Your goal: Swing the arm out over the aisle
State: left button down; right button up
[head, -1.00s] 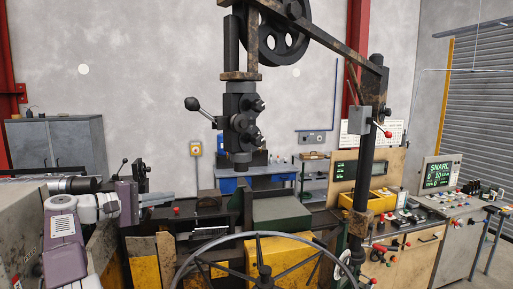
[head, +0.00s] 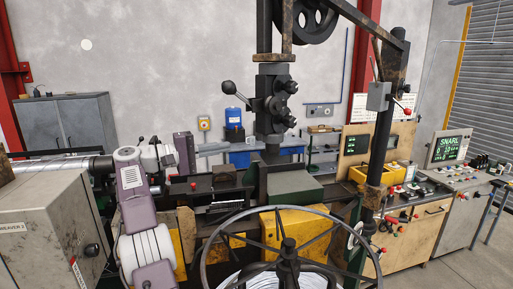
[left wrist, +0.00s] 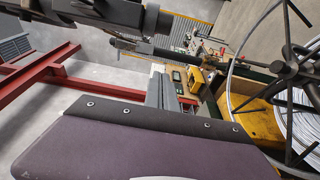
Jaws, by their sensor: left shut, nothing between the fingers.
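The dark overhead arm (head: 367,23) runs from the top of a dark upright post (head: 379,150) at right toward the upper middle, where a spoked black wheel (head: 300,17) hangs partly out of frame. Under the wheel is a dark head (head: 272,95) with a black ball lever (head: 228,87). A red-knobbed lever (head: 405,111) sits near the post's top. My left gripper (head: 218,147) is at left of centre, shut and empty, apart from the overhead arm and its levers. Its grey fingers also show in the left wrist view (left wrist: 160,90). My right gripper is out of view.
A large dark handwheel (head: 285,246) stands in front with pale wire behind its spokes. A grey cabinet (head: 35,232) fills the lower left. A console with a lit screen (head: 452,148) stands at right. Open floor (head: 478,262) shows at lower right.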

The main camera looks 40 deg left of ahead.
pick_arm(q)
jog(key=w+d+p, duration=0.1)
jog(key=w+d, duration=0.5)
jog(key=d, duration=0.1)
jog(key=shift+w+f, duration=0.15)
jog(key=shift+w, duration=0.25)
